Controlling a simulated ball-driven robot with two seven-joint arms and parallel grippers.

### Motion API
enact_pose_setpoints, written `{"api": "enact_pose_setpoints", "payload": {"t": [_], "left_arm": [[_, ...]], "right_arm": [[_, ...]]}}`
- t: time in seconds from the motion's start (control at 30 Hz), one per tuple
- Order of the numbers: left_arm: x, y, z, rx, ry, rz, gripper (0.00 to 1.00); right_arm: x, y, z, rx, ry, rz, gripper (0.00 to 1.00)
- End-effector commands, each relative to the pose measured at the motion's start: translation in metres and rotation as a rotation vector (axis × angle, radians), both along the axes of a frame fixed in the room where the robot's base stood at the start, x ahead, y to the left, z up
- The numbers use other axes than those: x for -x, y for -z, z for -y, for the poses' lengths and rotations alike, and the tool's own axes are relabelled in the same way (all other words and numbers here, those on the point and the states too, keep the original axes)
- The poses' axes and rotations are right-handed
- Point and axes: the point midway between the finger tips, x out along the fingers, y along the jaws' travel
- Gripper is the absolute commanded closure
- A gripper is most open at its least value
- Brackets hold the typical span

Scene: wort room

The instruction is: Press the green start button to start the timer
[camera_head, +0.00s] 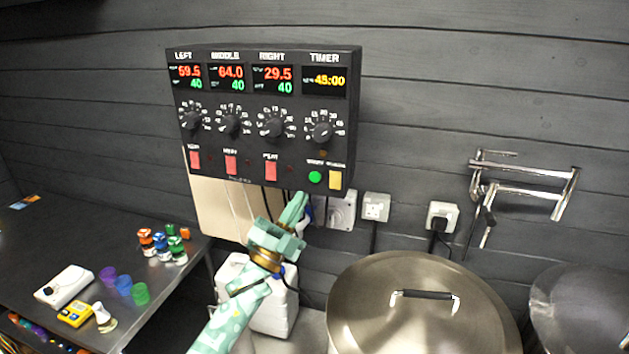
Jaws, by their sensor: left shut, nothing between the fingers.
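A dark control box (262,120) hangs on the black plank wall. The round green start button (315,177) is at its lower right, under the timer knob (322,132), with a yellow switch (336,179) just right of it. The timer display (324,81) reads 45:00 in yellow digits. My left gripper (299,199) is shut and empty. Its fingertips appear just below and left of the green button in the picture; whether they touch the box I cannot tell. My right gripper is not in view.
A large lidded steel pot (420,318) stands at the lower right. White wall sockets (376,207) with cables are below the box. A metal table (45,240) at the left holds bottles, coloured cups and a yellow meter (75,314). Steel pipework (520,192) is mounted on the right wall.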

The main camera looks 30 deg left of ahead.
Motion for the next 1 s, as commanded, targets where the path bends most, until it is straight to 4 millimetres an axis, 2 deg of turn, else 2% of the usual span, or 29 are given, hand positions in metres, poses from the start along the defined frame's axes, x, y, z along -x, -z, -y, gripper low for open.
{"api": "enact_pose_setpoints", "payload": {"t": [0.2,0.4,0.6,1.0], "left_arm": [[-0.032,0.003,-0.008,0.0,-0.001,0.001,1.0],[-0.053,0.003,-0.013,-0.001,0.0,0.001,1.0],[-0.062,0.001,-0.015,0.0,-0.001,-0.001,1.0],[-0.062,0.0,-0.015,0.001,-0.001,0.0,1.0]], "right_arm": [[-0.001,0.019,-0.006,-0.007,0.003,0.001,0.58],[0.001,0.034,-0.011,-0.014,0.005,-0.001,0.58],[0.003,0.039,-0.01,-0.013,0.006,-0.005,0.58],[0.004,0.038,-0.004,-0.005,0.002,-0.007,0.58]]}}
